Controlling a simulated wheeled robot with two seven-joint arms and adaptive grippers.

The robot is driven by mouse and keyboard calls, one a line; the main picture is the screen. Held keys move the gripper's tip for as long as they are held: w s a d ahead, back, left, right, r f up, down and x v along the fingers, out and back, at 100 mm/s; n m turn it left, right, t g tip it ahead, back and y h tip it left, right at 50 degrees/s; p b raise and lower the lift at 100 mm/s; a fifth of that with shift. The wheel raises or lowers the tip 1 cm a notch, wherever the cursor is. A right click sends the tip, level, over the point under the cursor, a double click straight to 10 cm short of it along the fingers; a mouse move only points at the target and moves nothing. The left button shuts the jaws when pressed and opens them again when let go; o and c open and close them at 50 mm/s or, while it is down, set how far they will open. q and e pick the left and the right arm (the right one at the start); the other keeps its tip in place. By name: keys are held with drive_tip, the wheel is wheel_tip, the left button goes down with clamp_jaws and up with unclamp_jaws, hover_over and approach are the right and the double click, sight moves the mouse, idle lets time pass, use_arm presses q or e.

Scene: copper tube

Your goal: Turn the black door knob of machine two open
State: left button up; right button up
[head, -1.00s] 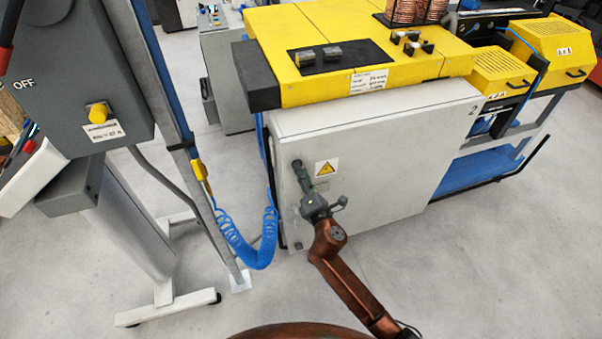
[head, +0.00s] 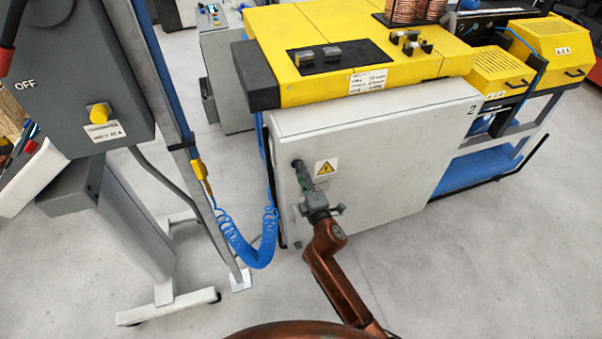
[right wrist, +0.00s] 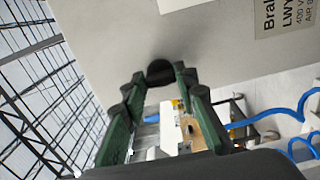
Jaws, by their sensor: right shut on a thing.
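Machine two is a white cabinet (head: 385,165) marked "2" under a yellow top; its front door looks shut. The black door knob (head: 297,163) sits at the door's upper left, beside a yellow warning sign. My right gripper (head: 299,169) reaches up to it from below, its green fingers at the knob. In the right wrist view, the dark knob (right wrist: 160,72) lies between the fingertips of the right gripper (right wrist: 158,76), which is shut on it. The knob's angle is hard to tell, as the fingers partly cover it. My left gripper is not in view.
A grey control box (head: 70,80) on a stand is at the left. A coiled blue hose (head: 250,243) hangs between the stand and the cabinet. Grey floor in front of the cabinet and to the right is clear.

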idle(0.3)
drive_tip(key=o, duration=1.2)
drive_tip(key=shift+c, duration=0.2)
drive_tip(key=shift+s, duration=0.1)
drive_tip(key=v, duration=1.1)
drive_tip(key=shift+s, duration=0.35)
drive_tip(key=shift+d, duration=0.15)
